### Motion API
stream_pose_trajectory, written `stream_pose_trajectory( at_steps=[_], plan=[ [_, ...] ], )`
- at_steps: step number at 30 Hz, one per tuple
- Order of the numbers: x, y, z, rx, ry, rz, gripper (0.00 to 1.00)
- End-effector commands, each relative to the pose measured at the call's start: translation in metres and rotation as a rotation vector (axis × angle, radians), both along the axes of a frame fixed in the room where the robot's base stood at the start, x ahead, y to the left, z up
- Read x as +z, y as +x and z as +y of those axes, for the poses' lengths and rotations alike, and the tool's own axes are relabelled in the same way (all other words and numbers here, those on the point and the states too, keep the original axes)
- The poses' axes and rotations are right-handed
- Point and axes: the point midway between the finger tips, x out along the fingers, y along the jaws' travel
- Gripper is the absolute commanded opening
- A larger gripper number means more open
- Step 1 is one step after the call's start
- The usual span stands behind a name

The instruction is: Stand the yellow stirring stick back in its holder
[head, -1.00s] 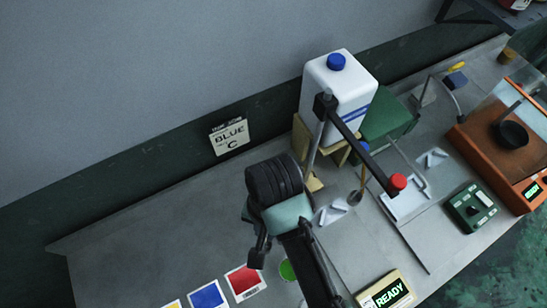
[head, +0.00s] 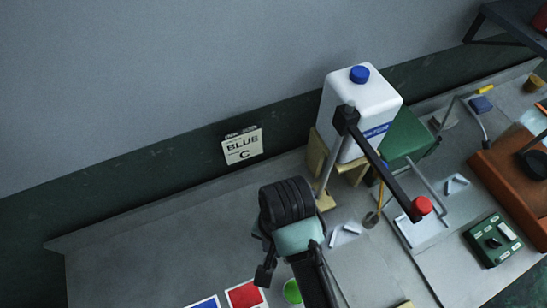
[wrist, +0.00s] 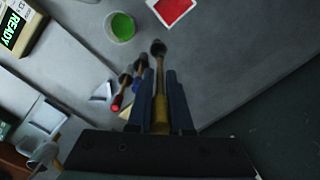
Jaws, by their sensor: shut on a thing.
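In the wrist view my gripper (wrist: 159,78) is shut on the yellow stirring stick (wrist: 161,112). Its yellow handle lies between the two fingers. Its thin shaft reaches past the fingertips to a dark end. Two similar sticks are to the left in the wrist view, one with a red end (wrist: 117,105). In the head view a black bar (head: 382,165) on an upright post runs out from beside the white bottle, with a red knob (head: 422,205) at its tip and a thin brown stick (head: 380,197) below it. This bar may be the holder. The held stick cannot be made out there.
The white bottle (head: 362,110) stands on a wooden stand at the wall. A green cup (head: 292,291) and a red card (head: 244,295) lie near the front. A green device (head: 494,240) and orange box (head: 510,175) stand right. The left of the table is clear.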

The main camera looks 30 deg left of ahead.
Motion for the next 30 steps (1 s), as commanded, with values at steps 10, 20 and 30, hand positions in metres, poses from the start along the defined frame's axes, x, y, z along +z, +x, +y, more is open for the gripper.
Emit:
stream_pose_trajectory(
  at_steps=[10, 20, 30],
  plan=[
    [-0.028, 0.000, 0.000, -0.001, -0.001, 0.000, 0.00],
    [-0.051, 0.000, 0.000, -0.001, -0.001, 0.001, 0.00],
    [-0.074, 0.000, 0.000, 0.000, 0.000, 0.000, 0.00]
  ],
)
